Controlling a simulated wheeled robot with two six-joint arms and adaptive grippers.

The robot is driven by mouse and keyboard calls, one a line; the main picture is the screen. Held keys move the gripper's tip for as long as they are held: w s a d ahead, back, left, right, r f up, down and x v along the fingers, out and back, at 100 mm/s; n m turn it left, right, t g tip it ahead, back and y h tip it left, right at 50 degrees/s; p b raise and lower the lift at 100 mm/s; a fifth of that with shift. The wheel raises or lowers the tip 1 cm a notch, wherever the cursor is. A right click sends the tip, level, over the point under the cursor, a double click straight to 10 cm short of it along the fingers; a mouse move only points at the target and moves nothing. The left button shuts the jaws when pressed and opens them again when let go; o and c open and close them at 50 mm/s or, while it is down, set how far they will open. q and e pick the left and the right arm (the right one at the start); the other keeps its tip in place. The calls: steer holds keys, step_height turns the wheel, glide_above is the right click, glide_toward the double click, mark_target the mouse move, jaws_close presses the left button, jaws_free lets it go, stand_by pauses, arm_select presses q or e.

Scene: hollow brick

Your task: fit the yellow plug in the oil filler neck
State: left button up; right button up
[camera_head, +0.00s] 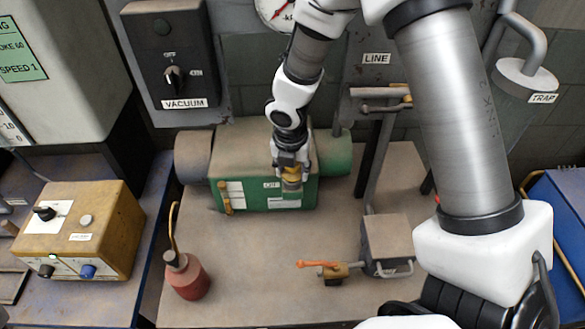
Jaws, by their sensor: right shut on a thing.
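My right gripper (291,164) reaches in from above and points down over the green pump (255,157). It is shut on the yellow plug (292,171), which is small and partly covered by the fingers. A short tan, neck-like part (292,185) shows just below the plug, at the pump's front top edge; it seems to be the oil filler neck. The plug is in line with it, but I cannot tell whether they touch or how far the plug is in. My left gripper is not in view.
A red oil can (187,279) with a thin spout stands front left on the bench (260,270). A valve with an orange handle (318,264) is at right. A yellow control box (83,230) stands at left. The bench's middle is clear.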

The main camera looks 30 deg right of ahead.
steer(key=shift+s+f, duration=0.2)
steer(key=shift+f, duration=0.05)
steer(key=o, duration=1.2)
steer(key=shift+w, duration=0.25)
steer(key=r, duration=0.4)
steer(key=s+a+r, duration=0.1)
steer(key=r, duration=0.6)
steer(key=shift+s+a+r, duration=0.15)
steer(key=shift+s+r, duration=0.05)
steer(key=shift+r, duration=0.2)
steer(key=shift+w, duration=0.1)
